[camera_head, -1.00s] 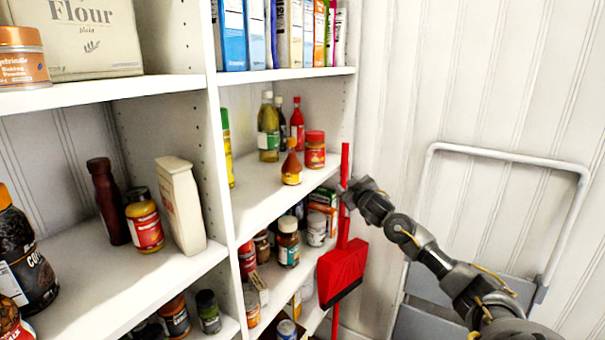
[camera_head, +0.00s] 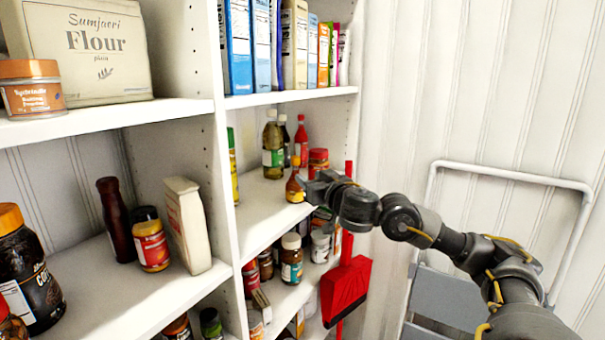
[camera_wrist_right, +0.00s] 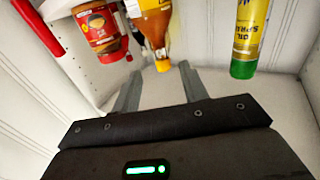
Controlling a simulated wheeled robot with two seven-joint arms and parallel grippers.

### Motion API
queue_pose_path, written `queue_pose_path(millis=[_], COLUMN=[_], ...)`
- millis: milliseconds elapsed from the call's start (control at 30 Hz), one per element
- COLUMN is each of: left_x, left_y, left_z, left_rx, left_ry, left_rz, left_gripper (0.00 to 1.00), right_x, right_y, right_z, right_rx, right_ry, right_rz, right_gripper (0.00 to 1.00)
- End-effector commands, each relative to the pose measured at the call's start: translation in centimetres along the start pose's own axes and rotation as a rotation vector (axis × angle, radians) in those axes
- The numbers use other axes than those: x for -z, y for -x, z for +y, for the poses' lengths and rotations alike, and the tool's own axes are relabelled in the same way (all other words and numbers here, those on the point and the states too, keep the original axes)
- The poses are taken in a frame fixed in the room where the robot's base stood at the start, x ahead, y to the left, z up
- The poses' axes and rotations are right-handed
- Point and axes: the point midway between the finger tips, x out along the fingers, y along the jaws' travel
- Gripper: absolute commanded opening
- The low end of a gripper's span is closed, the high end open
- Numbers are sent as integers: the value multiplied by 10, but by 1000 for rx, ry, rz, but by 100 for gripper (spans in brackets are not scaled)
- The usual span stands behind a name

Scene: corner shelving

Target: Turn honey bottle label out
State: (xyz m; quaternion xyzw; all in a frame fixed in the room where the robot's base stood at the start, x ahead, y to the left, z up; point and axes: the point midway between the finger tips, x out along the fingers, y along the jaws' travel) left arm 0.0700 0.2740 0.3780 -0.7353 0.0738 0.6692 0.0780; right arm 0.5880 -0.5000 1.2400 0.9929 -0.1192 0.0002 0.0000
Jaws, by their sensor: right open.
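The honey bottle (camera_head: 293,187) is small and amber with an orange cap. It stands upright near the front of the middle shelf (camera_head: 262,215), with part of a label showing low on its side. My right gripper (camera_head: 307,186) is open just to its right. In the right wrist view, the scene appears upside down. There the honey bottle (camera_wrist_right: 156,30), with its yellow-orange cap, lies just beyond the gap between the open fingers of my right gripper (camera_wrist_right: 160,80). I cannot tell whether a finger touches it. My left gripper is not in view.
A red-lidded jar (camera_head: 318,161) stands close behind the honey bottle; taller bottles (camera_head: 272,145) are farther back. An oil spray can (camera_wrist_right: 249,38) stands on the other side. Jars fill the shelf below. A red dustpan (camera_head: 346,290) hangs at the shelf end.

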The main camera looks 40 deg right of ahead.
Motion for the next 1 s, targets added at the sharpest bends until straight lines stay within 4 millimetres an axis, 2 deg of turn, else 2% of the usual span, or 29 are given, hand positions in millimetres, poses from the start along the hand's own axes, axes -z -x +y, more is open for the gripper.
queue_pose_path(millis=[300, 500, 700, 967, 1000], left_x=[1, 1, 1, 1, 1], left_y=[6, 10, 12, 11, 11], left_z=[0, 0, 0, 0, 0], left_rx=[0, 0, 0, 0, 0], left_ry=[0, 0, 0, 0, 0], left_rz=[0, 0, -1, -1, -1], left_gripper=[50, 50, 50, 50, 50], right_x=[3, 2, 1, 0, 0], right_y=[-57, -83, -93, -94, -94], right_z=[0, 0, -1, -1, -1], right_rx=[0, 0, 1, 1, 1], right_ry=[-5, -2, 0, 0, 0], right_rz=[1, 0, 1, 1, 1], right_gripper=[44, 44, 44, 44, 38])
